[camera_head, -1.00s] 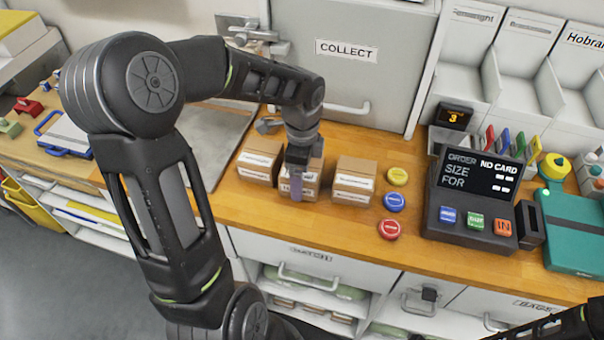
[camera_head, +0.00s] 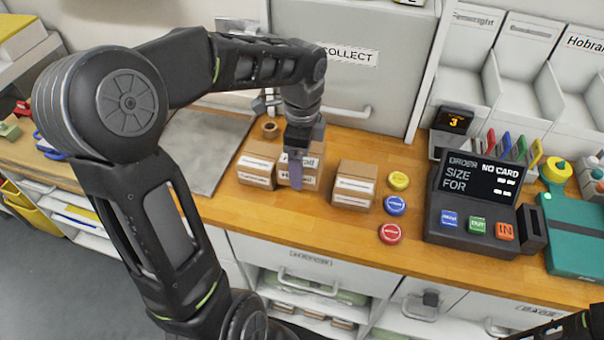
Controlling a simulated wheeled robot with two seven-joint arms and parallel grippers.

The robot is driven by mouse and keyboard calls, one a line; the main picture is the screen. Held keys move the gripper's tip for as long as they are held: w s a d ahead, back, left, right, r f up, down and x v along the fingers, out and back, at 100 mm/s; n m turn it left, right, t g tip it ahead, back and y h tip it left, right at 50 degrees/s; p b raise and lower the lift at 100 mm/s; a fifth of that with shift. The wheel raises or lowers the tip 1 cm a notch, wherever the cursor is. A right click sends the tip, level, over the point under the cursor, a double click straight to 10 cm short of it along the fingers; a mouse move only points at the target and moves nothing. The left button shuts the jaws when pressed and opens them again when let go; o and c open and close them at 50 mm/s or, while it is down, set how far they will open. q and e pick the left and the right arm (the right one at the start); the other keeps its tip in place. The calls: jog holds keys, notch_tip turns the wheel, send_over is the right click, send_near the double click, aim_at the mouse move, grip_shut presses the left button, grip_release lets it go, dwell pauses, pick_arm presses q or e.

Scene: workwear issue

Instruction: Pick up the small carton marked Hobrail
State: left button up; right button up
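The small carton marked Hobrail (camera_head: 312,175) is brown cardboard with white labels. My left gripper (camera_head: 296,172) is shut on it from above, one finger showing across its front. The carton appears raised off the wooden counter and overlaps the right side of the left carton (camera_head: 257,165) in the picture. Another brown carton (camera_head: 354,183) stands to the right on the counter; the small print on both standing cartons is hard to read. Only a part of my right arm shows at the lower right corner; its gripper is out of view.
Yellow, blue and red round buttons (camera_head: 396,206) lie right of the cartons. An order terminal (camera_head: 474,198) stands beyond them. A grey COLLECT locker (camera_head: 345,90) is behind. A grey mat (camera_head: 200,150) lies left. White bins (camera_head: 530,85) stand at back right.

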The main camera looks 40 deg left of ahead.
pick_arm(q)
notch_tip(320, 180, up, 4)
jog(key=shift+r, duration=0.1)
dwell(0.7)
